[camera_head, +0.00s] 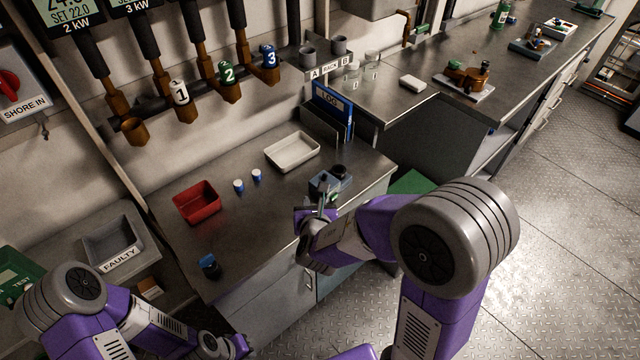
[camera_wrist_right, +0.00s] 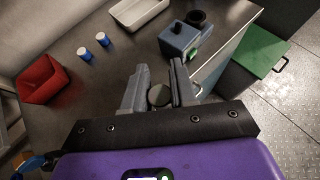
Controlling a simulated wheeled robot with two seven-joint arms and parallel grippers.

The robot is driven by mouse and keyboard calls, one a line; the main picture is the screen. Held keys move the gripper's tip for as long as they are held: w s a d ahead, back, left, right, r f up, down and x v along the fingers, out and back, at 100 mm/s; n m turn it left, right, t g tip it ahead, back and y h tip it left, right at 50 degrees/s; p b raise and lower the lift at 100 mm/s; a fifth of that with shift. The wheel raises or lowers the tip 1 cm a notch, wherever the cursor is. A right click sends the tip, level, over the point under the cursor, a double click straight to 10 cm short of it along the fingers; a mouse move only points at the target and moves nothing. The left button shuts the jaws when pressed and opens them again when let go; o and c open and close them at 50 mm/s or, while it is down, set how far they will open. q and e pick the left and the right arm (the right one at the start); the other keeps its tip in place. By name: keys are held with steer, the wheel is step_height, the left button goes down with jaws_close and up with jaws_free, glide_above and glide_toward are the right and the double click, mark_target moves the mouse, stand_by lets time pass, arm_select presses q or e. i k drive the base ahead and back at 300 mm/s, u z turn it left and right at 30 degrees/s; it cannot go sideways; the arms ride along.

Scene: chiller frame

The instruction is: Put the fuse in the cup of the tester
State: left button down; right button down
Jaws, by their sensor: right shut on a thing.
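The tester looks to be the blue-grey box (camera_head: 322,183) near the right front edge of the bench; it also shows in the right wrist view (camera_wrist_right: 182,42). Its dark round cup (camera_head: 340,171) is at its far right side, also seen in the wrist view (camera_wrist_right: 198,18). My right gripper (camera_head: 325,205) is just in front of the tester. In the wrist view its fingers (camera_wrist_right: 158,88) are shut on a small round-ended thing, seemingly the fuse (camera_wrist_right: 158,96), seen end-on and mostly hidden. My left gripper (camera_head: 238,346) is low at the bottom edge, its fingers unclear.
Two small blue-and-white cylinders (camera_head: 247,181) stand on the bench between a red tray (camera_head: 197,203) and a white tray (camera_head: 292,150). A dark-and-blue object (camera_head: 209,267) sits at the front left. A grey FAULTY bin (camera_head: 112,240) is further left. The bench middle is clear.

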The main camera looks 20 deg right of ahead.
mark_target(338, 175)
steer(key=z, duration=0.55)
steer(key=k, duration=1.25)
steer(key=z, duration=1.15)
steer(key=i, duration=1.7)
steer(key=u, duration=1.25)
steer(key=i, duration=0.65)
steer(key=z, duration=0.05)
